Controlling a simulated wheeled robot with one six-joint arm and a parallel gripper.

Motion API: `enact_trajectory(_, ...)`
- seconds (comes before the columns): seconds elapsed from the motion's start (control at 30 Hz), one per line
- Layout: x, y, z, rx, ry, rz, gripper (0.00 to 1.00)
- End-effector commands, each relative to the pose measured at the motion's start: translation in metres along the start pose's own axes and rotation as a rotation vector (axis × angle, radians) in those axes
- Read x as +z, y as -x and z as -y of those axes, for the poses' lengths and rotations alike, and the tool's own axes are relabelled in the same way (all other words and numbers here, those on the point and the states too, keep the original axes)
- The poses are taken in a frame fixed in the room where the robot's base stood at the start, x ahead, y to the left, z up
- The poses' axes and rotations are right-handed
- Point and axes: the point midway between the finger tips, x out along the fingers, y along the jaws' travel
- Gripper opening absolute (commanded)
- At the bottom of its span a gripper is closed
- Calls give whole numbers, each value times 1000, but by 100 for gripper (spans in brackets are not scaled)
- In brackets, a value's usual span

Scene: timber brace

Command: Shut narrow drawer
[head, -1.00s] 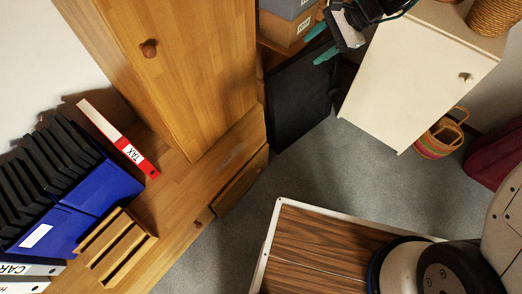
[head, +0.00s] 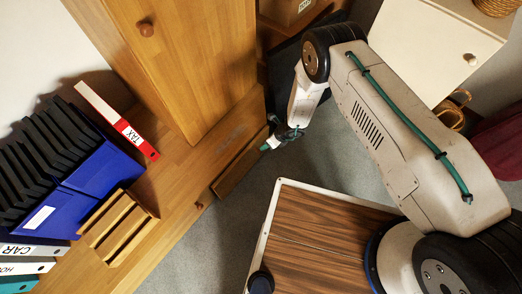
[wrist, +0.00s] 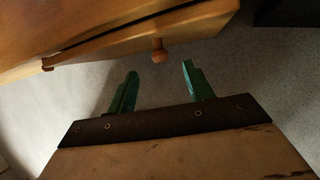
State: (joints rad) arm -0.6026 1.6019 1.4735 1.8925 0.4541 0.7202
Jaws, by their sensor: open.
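The narrow drawer (head: 240,165) is low in the wooden cabinet, and its front stands out a little from the cabinet face in the head view. In the wrist view a wooden drawer front (wrist: 130,40) crosses the top, with a round knob (wrist: 159,50) on it. My gripper (head: 268,145) is near the far end of the narrow drawer in the head view. In the wrist view my gripper (wrist: 158,80) has its green fingers apart, with the knob just beyond and between the tips. Nothing is held. I cannot tell whether the fingers touch the drawer.
The tall wooden cabinet door (head: 175,60) rises above the drawers. Another round knob (head: 200,205) is on the lower front to the left. A cream cabinet (head: 430,50) stands at the upper right. Grey carpet (head: 225,225) is clear before the drawers.

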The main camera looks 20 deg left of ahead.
Motion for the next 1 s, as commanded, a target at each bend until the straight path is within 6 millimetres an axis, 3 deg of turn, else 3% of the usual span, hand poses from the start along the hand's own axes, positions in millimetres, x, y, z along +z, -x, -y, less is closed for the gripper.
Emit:
enact_trajectory(0.13,-11,-17,-3,-3,-22,-12,52)
enact_trajectory(0.6,-11,-82,-2,-2,-20,-11,52)
enact_trajectory(0.93,-10,-86,-2,-3,-21,-10,52)
enact_trajectory(0.97,-10,-86,-2,-3,-21,-10,49)
enact_trajectory(1.0,-10,-86,-2,-3,-21,-11,38)
